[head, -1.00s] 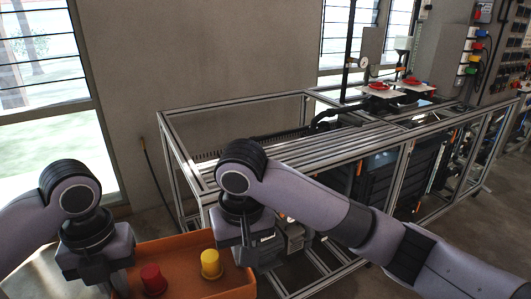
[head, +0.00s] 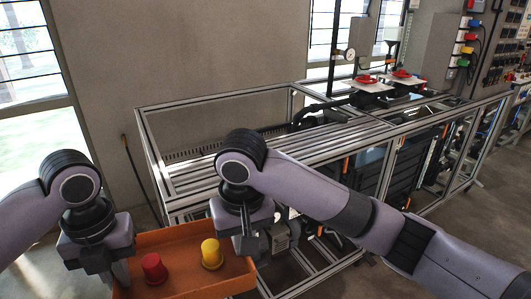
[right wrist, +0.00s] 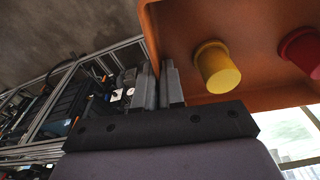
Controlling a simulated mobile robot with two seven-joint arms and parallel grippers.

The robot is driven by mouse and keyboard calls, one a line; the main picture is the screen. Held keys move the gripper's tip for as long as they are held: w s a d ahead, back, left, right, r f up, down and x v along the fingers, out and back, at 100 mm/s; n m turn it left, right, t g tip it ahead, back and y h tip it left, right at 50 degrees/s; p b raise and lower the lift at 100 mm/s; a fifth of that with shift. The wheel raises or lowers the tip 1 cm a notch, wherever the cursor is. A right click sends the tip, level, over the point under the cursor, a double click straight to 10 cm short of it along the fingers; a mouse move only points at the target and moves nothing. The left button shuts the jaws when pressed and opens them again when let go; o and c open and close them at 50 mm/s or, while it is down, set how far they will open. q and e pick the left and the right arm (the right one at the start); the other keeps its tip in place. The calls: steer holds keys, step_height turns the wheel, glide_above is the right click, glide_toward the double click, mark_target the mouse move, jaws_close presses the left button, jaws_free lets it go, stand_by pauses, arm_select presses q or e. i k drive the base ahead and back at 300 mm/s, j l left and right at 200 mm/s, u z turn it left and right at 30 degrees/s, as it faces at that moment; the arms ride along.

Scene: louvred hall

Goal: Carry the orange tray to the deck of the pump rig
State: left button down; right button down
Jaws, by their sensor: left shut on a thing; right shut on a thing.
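The orange tray (head: 172,237) is at the bottom left of the head view, held between my two grippers in front of the pump rig. A red cup-like piece (head: 154,268) and a yellow one (head: 211,253) stand in it. My left gripper (head: 122,272) is shut on the tray's left side. My right gripper (head: 246,240) is shut on its right side; in the right wrist view its fingers (right wrist: 160,85) pinch the tray wall (right wrist: 152,40). The pump rig's slatted deck (head: 290,150) lies beyond the tray, to the upper right.
The rig's metal frame (head: 140,150) stands against the grey wall. Red valves (head: 366,79) on white plates and a gauge (head: 349,54) are at its far end. Black hoses run behind the slats. The slatted part looks clear. Bare floor (head: 450,225) shows at right.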

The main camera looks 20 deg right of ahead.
mark_target(293, 146)
steer(key=i+l, duration=0.2)
steer(key=l, duration=0.2)
steer(key=i+l+z, duration=0.1)
steer(key=l, duration=0.35)
steer(key=i+l, duration=0.6)
steer(key=i, duration=0.15)
steer(key=i+l+z, duration=0.1)
steer(key=i+l, duration=0.25)
steer(key=i+j, duration=0.05)
steer(key=i, duration=0.05)
